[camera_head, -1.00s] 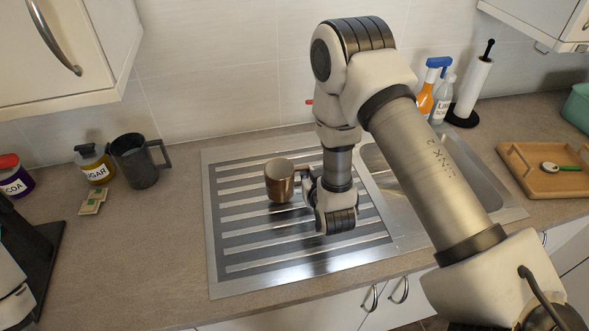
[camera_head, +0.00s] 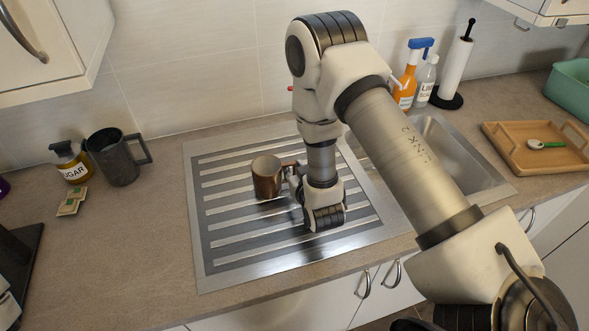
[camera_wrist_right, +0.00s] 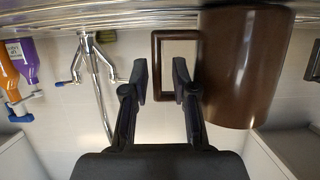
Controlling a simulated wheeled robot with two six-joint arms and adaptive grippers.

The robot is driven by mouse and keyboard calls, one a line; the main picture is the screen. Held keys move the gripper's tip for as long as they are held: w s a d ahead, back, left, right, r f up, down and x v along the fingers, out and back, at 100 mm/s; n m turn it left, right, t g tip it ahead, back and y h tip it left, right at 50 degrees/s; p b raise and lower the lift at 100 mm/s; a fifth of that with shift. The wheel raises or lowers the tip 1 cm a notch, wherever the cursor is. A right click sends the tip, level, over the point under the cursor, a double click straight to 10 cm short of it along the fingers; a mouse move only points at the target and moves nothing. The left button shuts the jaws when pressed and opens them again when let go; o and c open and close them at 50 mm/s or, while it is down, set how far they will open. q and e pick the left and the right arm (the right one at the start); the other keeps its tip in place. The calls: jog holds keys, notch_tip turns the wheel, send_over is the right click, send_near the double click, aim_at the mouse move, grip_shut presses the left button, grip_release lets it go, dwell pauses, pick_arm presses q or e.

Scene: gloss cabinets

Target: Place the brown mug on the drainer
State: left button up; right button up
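The brown mug (camera_head: 266,180) stands upright on the striped metal drainer (camera_head: 222,262), in its upper middle part. Its handle points right, toward my right gripper (camera_head: 292,178). In the right wrist view, which looks upside down, the mug (camera_wrist_right: 240,70) is at the right, with its squared handle (camera_wrist_right: 156,45) near the fingers. My right gripper (camera_wrist_right: 161,80) is open there, with a clear gap between its fingertips and the handle's outer bar lined up in that gap. Contact cannot be told. My left gripper is out of view.
The sink basin (camera_head: 452,150) lies right of the drainer. A dark grey mug (camera_head: 118,160) and a sugar jar (camera_head: 72,162) stand at the left. Spray bottles (camera_head: 408,85), a paper towel holder (camera_head: 456,70) and a wooden tray (camera_head: 510,150) are at the right.

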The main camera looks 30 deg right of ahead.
jog(key=shift+s+f, duration=0.45)
jog(key=shift+f, duration=0.4)
jog(key=shift+r, duration=0.25)
jog(key=shift+w+r+p, duration=0.2)
jog(key=shift+r+p, duration=0.35)
jog(key=shift+p, duration=0.3)
jog(key=s+b, duration=0.2)
jog(key=shift+s+a, duration=0.3)
jog(key=shift+s, duration=0.1)
jog(key=s+r, duration=0.1)
jog(key=s, duration=0.1)
jog(key=s+a+r, duration=0.1)
jog(key=s+r, duration=0.1)
jog(key=p+v, duration=0.4)
jog(key=p, duration=0.3)
jog(key=shift+r, duration=0.1)
